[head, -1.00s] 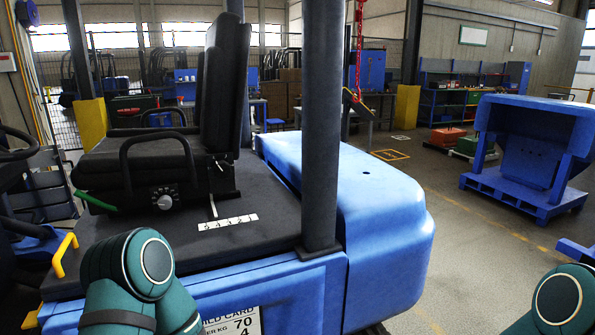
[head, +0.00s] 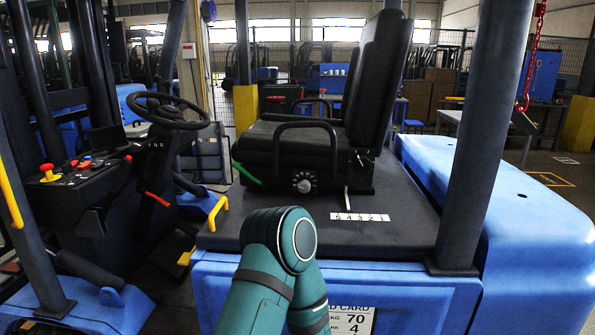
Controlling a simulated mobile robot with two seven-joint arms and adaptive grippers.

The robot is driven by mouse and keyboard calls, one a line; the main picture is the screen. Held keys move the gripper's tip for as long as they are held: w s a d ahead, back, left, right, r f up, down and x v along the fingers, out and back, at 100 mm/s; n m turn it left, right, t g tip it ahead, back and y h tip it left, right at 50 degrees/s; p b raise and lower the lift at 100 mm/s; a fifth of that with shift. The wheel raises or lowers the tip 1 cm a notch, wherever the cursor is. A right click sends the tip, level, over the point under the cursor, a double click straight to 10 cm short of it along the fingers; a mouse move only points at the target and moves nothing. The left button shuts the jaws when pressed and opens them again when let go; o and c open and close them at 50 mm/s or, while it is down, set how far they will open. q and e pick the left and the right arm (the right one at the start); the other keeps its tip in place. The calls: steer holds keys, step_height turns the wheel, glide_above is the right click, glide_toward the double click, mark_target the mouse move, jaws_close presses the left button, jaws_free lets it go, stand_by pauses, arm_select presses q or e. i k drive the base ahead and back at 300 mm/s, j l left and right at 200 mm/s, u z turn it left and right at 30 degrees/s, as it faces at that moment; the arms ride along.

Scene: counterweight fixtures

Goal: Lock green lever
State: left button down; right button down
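The green lever (head: 246,174) sticks out at the lower left of the black forklift seat (head: 290,145), tilted up and to the left. A teal arm of mine with a rounded joint stands in front of the seat base, below and to the right of the lever. Neither of my grippers shows in the head view, so I cannot see any contact with the lever.
The blue forklift has a steering wheel (head: 167,110), a red-handled lever (head: 157,199), a yellow handle (head: 217,213) and a red button (head: 47,171) at left. A dark pillar (head: 482,140) stands right of the seat. A number strip (head: 360,217) lies before the seat.

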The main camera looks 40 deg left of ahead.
mark_target(263, 183)
steer(key=u, duration=1.5)
steer(key=j, duration=0.65)
steer(key=i+u, duration=0.05)
